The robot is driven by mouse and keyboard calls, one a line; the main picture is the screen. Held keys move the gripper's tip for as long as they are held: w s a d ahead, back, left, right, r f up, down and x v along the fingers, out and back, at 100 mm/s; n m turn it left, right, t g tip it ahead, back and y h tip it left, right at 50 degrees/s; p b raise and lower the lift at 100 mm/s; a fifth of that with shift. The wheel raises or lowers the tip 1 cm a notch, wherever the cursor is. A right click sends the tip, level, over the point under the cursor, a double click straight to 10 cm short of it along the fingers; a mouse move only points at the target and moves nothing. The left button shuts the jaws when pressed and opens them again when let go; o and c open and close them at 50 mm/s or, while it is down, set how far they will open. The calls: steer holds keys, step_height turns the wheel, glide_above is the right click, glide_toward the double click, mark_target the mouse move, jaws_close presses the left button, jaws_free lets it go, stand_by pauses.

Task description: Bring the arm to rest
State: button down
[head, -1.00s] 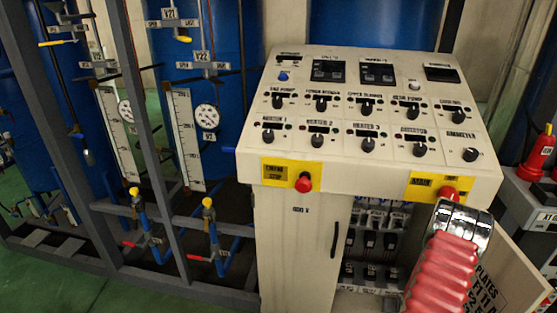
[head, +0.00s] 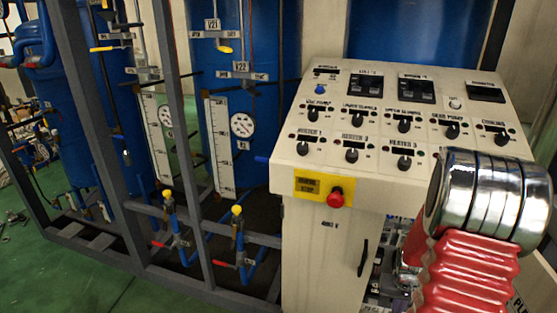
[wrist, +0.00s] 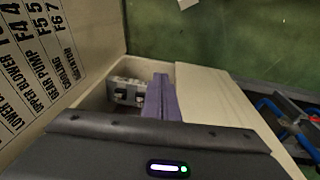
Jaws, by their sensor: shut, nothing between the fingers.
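My arm shows in the head view at the lower right as a red ribbed sleeve with a shiny metal collar (head: 485,200). It stands in front of the control console (head: 312,245) and hides its lower right part. My gripper (wrist: 160,82) shows in the wrist view as purple fingers pressed together, shut and empty. The fingertips point toward the open lower cabinet and the green floor beyond. The gripper is not visible in the head view.
An open cabinet door (wrist: 45,60) with printed labels is close at the left in the wrist view, near breakers (wrist: 128,90). A red emergency stop button (head: 335,197) sticks out of the console. A grey frame (head: 180,95) with blue tanks stands left. Green floor (head: 120,295) is clear at lower left.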

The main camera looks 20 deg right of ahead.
steer(key=s+a+r+n+t, duration=0.2)
steer(key=s+a+r+n, duration=0.1)
steer(key=a+r, duration=1.2)
steer(key=s+a+r+n+t+y, duration=0.1)
steer(key=s+a+r+n+t, duration=0.1)
steer(key=a+r, duration=1.4)
steer(key=s+a+n, duration=0.1)
steer(key=a, duration=0.1)
steer(key=shift+s+a+n+t+y, duration=0.15)
steer(key=shift+a+n+t+y, duration=0.15)
steer(key=shift+n+t, duration=0.1)
